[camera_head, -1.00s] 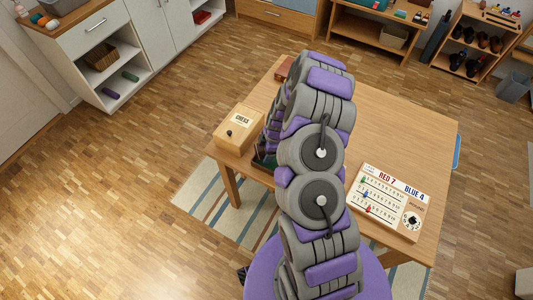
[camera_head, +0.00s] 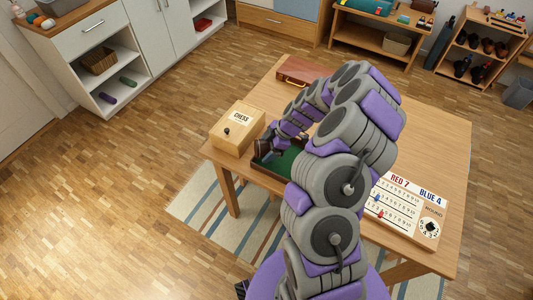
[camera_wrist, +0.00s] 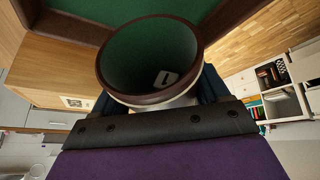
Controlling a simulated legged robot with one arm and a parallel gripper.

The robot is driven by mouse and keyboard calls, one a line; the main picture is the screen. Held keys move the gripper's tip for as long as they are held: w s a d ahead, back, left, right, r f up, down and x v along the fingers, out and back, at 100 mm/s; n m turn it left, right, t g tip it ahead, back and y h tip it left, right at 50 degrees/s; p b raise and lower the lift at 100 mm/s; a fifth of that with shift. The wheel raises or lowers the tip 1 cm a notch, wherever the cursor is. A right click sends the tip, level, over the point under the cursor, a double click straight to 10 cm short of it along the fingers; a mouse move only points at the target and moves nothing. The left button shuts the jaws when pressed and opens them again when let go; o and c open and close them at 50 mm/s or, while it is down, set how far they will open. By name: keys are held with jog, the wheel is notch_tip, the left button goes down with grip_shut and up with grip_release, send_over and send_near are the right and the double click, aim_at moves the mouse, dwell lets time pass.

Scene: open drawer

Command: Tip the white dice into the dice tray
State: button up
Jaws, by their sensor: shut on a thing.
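My gripper (camera_wrist: 152,92) is shut on a brown dice cup (camera_wrist: 104,62) with a green lining, a dark finger on each side. The dice tray (camera_wrist: 75,25), green with brown walls, shows beyond the cup's mouth in the wrist view. In the head view the tray (camera_head: 284,161) lies on the table, partly hidden by my arm. The cup (camera_head: 262,146) is small and dark there, over or beside the tray's left part; its exact height is unclear.
A wooden chess box (camera_head: 237,130) stands close to the left of the tray. A reddish-brown case (camera_head: 300,70) lies at the table's back. A score board (camera_head: 405,212) lies to the right, partly behind my arm. The table's (camera_head: 435,130) right part is clear.

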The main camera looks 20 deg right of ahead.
jog(key=shift+f+y+b, duration=0.1)
jog(key=shift+y+b, duration=0.4)
jog(key=shift+b, duration=0.35)
jog(key=shift+r+t+y, duration=0.3)
jog(key=shift+r+y, duration=0.05)
jog(key=shift+y, duration=0.15)
jog(key=shift+d+r+y, duration=0.1)
jog(key=shift+r+y, duration=0.05)
jog(key=shift+y, duration=0.45)
notch_tip(320, 180, up, 10)
jog(key=shift+r, duration=0.1)
dwell(0.4)
